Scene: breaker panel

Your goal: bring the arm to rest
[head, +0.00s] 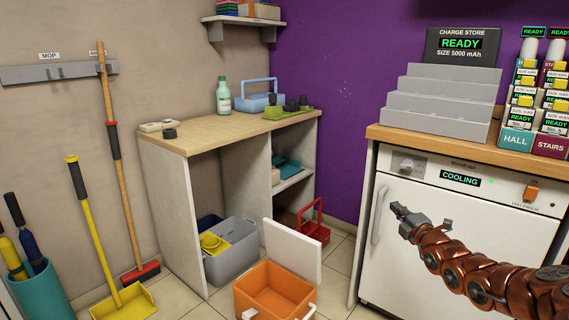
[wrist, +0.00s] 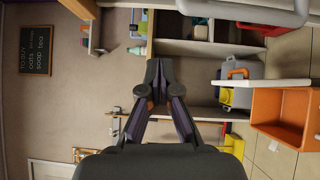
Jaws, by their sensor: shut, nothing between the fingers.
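My gripper (head: 405,219) is at the end of my copper-coloured arm, at the right of the head view, in front of the white appliance (head: 458,242). The arm reaches in from the lower right corner. In the wrist view my gripper (wrist: 158,68) has its fingertips together, with nothing between them. It appears clear of the appliance's door and handle, though the exact gap cannot be told.
An orange box (head: 275,292) with a raised white lid stands on the floor at the front. A wooden-topped cabinet (head: 200,130) stands behind, with a grey bin (head: 230,262) below. A broom (head: 120,190) leans at left. The appliance display reads COOLING.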

